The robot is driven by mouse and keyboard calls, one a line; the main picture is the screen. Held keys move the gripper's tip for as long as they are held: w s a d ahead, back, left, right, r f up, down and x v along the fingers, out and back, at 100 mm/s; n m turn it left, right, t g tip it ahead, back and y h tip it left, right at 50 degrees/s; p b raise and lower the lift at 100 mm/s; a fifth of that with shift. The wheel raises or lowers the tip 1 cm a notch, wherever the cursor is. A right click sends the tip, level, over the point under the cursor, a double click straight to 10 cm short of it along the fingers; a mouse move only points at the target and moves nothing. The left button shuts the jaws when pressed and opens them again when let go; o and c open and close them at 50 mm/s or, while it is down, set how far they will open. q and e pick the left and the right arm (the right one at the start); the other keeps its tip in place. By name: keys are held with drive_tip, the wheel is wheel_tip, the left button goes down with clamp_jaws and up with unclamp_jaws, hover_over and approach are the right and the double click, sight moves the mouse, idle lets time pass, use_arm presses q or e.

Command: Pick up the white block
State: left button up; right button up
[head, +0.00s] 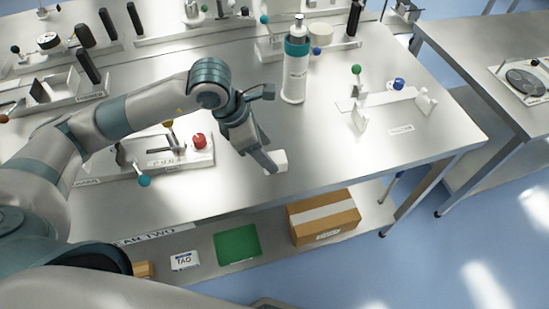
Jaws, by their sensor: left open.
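The small white block (281,160) is near the front edge of the steel table (330,165). My left gripper (271,131) reaches in from the left, above the table. Its two fingers are spread wide with nothing between them. The lower fingertip appears right beside the block and overlaps its left side; I cannot tell whether they touch. My right gripper is not in view.
A white bottle with a teal collar (295,75) stands behind the gripper. A fixture with a red knob (199,141) is at left, and a white bracket fixture (390,104) at right. A cardboard box (323,218) and green mat (237,244) are on the lower shelf.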

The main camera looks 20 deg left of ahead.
sight(274, 158)
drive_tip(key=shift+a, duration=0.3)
use_arm(q)
drive_tip(key=shift+w+f, duration=0.1)
drive_tip(key=shift+w+d+f+p, duration=0.25)
drive_tip(key=shift+f+p, duration=0.3)
drive_tip(key=shift+p, duration=0.2)
drive_tip(key=p+x, duration=0.1)
drive_tip(key=x, duration=0.2)
drive_tip(key=shift+w+r, duration=0.1)
drive_tip(key=shift+w+d+f+p, duration=0.1)
drive_tip(key=shift+d+f+p, duration=0.05)
drive_tip(key=shift+f+p, duration=0.2)
drive_tip(key=shift+f, duration=0.1)
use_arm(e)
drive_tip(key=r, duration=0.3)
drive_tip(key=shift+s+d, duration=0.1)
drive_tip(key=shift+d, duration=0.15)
use_arm(q)
drive_tip(key=c, duration=1.2)
